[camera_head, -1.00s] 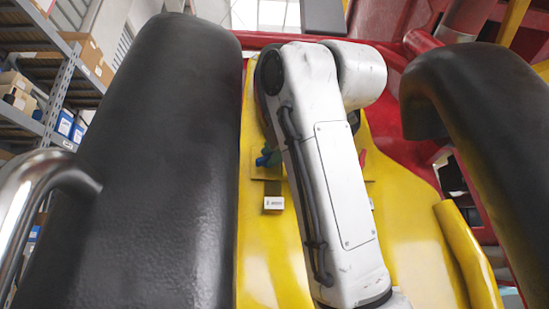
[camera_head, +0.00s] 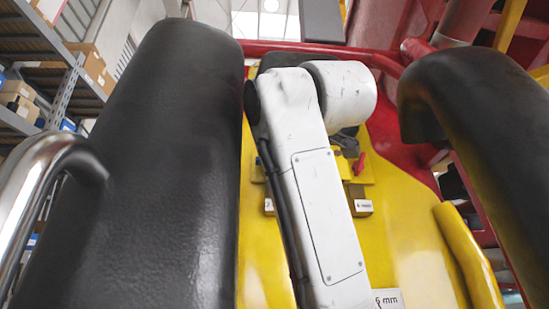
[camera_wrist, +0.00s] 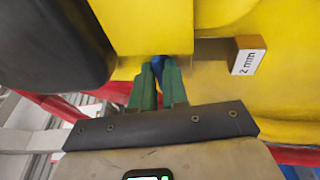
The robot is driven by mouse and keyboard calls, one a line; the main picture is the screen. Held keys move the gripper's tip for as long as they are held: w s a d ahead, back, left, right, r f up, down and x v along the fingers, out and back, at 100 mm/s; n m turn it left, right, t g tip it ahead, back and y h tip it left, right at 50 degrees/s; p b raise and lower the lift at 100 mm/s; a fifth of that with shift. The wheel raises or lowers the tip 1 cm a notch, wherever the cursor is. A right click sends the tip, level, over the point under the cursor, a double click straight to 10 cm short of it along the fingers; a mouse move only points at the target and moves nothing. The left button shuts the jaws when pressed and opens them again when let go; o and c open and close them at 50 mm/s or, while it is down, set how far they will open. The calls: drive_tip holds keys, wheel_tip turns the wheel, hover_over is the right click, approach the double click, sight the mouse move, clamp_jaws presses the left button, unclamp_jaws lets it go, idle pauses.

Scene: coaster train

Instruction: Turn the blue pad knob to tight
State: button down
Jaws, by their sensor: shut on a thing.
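The blue knob (camera_wrist: 157,63) sits at the edge of a yellow block (camera_wrist: 150,30) in the wrist view. My gripper (camera_wrist: 159,74) has its two green fingers closed on the knob from either side, and only a small part of the blue shows between them. The knob's pointing direction cannot be made out. In the head view my white arm hides both the knob and the gripper.
A red lever-like piece (camera_head: 360,164) shows right of my arm. A small labelled block (camera_head: 363,207) sits below it. A "2 mm" block (camera_wrist: 247,56) is right of the knob. Black padded restraints (camera_head: 150,170) (camera_head: 480,130) flank the arm closely.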

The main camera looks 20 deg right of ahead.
drive_tip(key=shift+d+f, duration=0.1)
drive_tip(key=shift+f, duration=0.05)
drive_tip(key=c, duration=1.1)
unclamp_jaws()
drive_tip(key=shift+c, duration=0.2)
drive_tip(key=shift+s, duration=0.1)
drive_tip(key=s+b, duration=0.3)
drive_tip(key=s, duration=0.7)
drive_tip(key=shift+s+a+b, duration=0.3)
drive_tip(key=shift+a+b, duration=0.1)
drive_tip(key=shift+a, duration=0.05)
